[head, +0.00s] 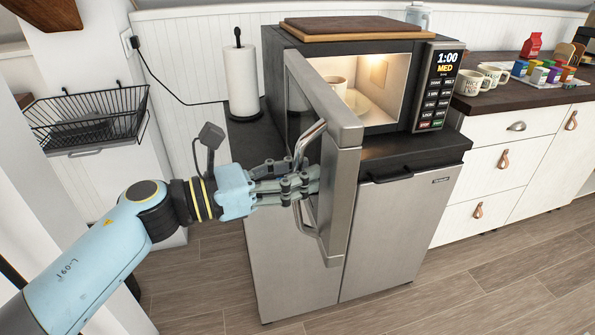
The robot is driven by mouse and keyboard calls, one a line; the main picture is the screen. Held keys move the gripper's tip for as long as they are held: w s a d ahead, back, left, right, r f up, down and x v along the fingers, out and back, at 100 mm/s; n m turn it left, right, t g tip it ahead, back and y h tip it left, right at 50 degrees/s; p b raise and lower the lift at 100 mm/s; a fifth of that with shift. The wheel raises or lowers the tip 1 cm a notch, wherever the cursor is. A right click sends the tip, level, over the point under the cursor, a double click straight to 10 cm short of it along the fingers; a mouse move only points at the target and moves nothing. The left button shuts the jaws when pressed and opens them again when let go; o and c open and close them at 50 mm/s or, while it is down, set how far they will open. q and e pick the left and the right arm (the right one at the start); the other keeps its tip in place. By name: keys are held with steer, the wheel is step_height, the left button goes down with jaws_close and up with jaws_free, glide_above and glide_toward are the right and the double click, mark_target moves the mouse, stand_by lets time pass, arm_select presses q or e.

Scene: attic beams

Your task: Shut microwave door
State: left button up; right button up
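The microwave (388,45) stands on a dark counter top with its lit inside showing. Its door (344,130) is swung wide open on the left side and sticks out toward me. The curved metal door handle (309,137) is on the door's left-facing side. My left gripper (312,180) reaches in from the left, with its fingers at the middle of the handle and overlapping it. I cannot tell whether the fingers are closed on the handle. My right gripper is not in view.
A paper towel roll (245,80) stands left of the microwave, and a wooden board (345,29) lies on top. A black wire basket (88,115) is at the left. Mugs (471,82) and coloured blocks stand on the right counter. The floor in front is clear.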

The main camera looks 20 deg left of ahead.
arm_select(q)
jaws_close()
steer(key=shift+w+d, duration=0.15)
steer(key=shift+d, duration=0.15)
stand_by(0.6)
